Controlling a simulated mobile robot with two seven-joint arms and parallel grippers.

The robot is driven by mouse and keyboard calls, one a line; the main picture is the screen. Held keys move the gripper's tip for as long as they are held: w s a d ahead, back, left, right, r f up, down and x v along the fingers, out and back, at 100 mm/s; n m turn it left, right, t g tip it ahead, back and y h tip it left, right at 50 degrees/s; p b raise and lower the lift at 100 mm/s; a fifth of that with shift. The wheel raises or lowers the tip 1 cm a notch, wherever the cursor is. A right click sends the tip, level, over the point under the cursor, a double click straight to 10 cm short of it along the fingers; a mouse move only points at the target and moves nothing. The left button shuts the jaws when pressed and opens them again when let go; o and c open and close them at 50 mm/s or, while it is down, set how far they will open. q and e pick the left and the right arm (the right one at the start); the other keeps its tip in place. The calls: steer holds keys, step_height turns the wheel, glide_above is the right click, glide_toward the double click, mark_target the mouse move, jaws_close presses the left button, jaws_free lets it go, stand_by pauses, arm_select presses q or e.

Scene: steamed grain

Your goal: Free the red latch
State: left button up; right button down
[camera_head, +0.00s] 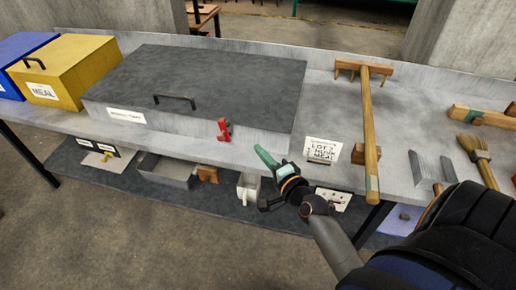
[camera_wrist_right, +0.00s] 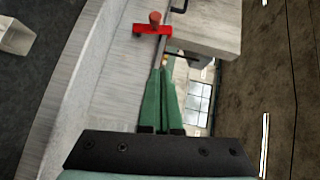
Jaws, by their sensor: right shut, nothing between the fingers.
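The red latch (camera_head: 223,130) sits on the front face of a large grey lidded box (camera_head: 215,85), near its right end. In the right wrist view the latch (camera_wrist_right: 152,29) shows as a red bar with a round knob, just beyond my fingertips. My right gripper (camera_head: 262,153) has green fingers, shut and empty, to the right of and in front of the latch, apart from it. In the right wrist view the shut gripper (camera_wrist_right: 160,75) points toward the latch. My left gripper is not in view.
A yellow box (camera_head: 70,75) and a blue box (camera_head: 22,50) stand left of the grey box. A wooden rake (camera_head: 369,120), a sign card (camera_head: 322,150) and a brush (camera_head: 475,150) lie to the right. Bins (camera_head: 170,168) stand on the lower shelf.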

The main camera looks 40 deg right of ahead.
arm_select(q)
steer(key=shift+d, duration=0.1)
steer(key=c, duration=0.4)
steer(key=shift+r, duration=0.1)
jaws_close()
arm_select(e)
steer(key=s+a+f+n+g+y, duration=0.3)
steer(key=s+a+f+n+g, duration=0.4)
steer(key=s+a+f+n, duration=0.8)
step_height(320, 180, down, 2)
steer(key=s+n, duration=0.2)
steer(key=n, duration=0.2)
steer(key=shift+s+f+n+g+y, duration=0.25)
steer(key=shift+n+g+y, duration=0.05)
steer(key=shift+y, duration=0.1)
steer(key=shift+a, duration=0.1)
